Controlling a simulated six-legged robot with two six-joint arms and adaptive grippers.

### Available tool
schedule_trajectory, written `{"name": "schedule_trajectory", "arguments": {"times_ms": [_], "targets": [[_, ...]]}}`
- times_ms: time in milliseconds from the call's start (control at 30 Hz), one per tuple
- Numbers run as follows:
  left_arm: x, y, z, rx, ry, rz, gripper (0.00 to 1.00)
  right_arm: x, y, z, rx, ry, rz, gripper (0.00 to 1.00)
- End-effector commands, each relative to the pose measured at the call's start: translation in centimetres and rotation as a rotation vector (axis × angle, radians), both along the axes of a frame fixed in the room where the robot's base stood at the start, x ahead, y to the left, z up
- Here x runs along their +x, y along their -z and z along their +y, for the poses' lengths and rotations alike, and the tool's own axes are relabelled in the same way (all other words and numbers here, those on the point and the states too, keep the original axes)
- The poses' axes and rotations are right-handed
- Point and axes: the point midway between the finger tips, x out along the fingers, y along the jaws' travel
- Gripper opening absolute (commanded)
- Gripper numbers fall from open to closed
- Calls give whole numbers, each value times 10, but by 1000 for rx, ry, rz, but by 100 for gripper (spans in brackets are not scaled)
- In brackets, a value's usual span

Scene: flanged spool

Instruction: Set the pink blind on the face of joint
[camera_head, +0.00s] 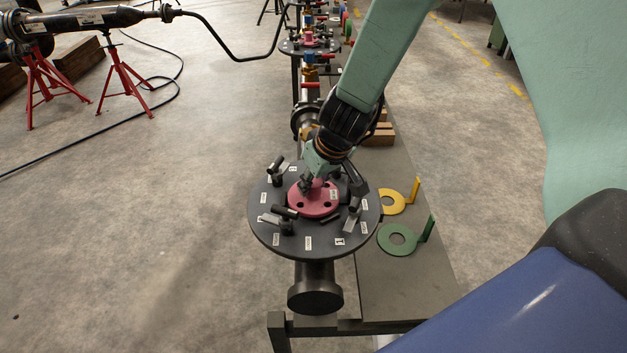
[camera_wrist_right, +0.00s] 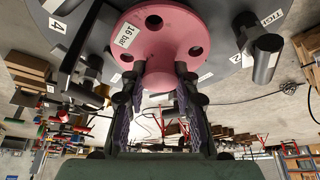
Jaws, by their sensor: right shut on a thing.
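The pink blind (camera_head: 316,203) is a round disc with holes and a white label. It is over the middle of the dark round joint face (camera_head: 275,236), inside a ring of dark clamps; I cannot tell whether it touches the face. My right gripper (camera_head: 309,184) reaches down from above and is shut on the pink blind. In the right wrist view the fingers (camera_wrist_right: 157,82) are on either side of the blind's narrow part, with the blind (camera_wrist_right: 172,35) showing its "16 bar" label. The gripper hides part of the blind. My left gripper is out of view.
Dark clamps (camera_head: 285,212) and white number labels ring the joint face. A yellow spade (camera_head: 391,203) and a green spade (camera_head: 397,240) lie on the bench (camera_head: 400,290) to the right. Another joint (camera_head: 309,43) stands farther back. The floor at left is clear near the bench.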

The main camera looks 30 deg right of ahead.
Motion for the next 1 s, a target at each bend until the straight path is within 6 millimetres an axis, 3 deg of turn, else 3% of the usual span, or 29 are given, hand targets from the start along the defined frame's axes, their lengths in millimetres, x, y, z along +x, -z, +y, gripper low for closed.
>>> {"name": "schedule_trajectory", "arguments": {"times_ms": [400, 433, 733, 1000], "targets": [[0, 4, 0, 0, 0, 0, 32, 2, 4, -1, -1, 0, -4, 0], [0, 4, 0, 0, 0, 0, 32, 2, 4, -1, -1, 0, -4, 31], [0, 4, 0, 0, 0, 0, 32, 1, 5, -1, -1, -1, -2, 56], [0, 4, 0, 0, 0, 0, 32, -1, 6, -1, 0, -1, 3, 56]]}}
